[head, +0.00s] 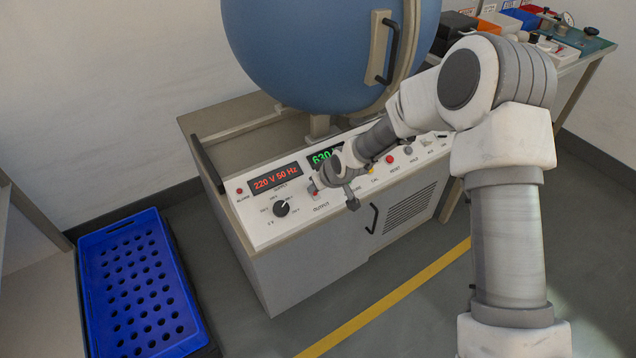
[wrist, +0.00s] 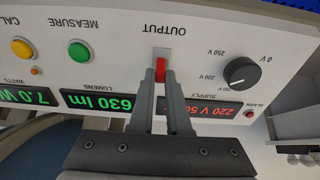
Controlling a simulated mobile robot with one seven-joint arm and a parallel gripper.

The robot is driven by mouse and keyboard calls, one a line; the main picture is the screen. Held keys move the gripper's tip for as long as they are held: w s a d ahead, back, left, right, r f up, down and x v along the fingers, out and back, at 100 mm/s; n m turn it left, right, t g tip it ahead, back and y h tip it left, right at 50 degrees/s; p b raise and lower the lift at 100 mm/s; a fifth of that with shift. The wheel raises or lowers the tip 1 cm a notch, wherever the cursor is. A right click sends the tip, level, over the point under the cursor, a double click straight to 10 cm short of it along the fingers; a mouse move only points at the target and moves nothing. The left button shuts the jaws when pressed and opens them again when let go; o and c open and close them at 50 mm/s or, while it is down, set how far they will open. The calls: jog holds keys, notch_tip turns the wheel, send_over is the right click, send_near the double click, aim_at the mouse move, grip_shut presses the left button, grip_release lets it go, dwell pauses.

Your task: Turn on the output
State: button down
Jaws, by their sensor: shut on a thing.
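The supply display (head: 275,179) reads 220 V 50 Hz in red. The lumens display (wrist: 98,101) reads 630 lm in green, and the watts display (wrist: 27,96) reads 7.0 W.
A black voltage knob (wrist: 241,73) sits beside the switch. Green (wrist: 79,52) and yellow (wrist: 21,47) buttons lie on its other side. A large blue sphere (head: 310,50) stands behind the panel. A blue perforated crate (head: 135,285) is at left on the floor.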

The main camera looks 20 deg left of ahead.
jog(key=shift+g+h, duration=0.3)
jog(key=shift+h, duration=0.1)
jog(key=c, duration=0.9)
grip_release()
jog(key=shift+w+a, duration=0.1)
jog(key=p+v, duration=0.4)
jog(key=v, duration=1.3)
jog(key=shift+r, duration=0.15)
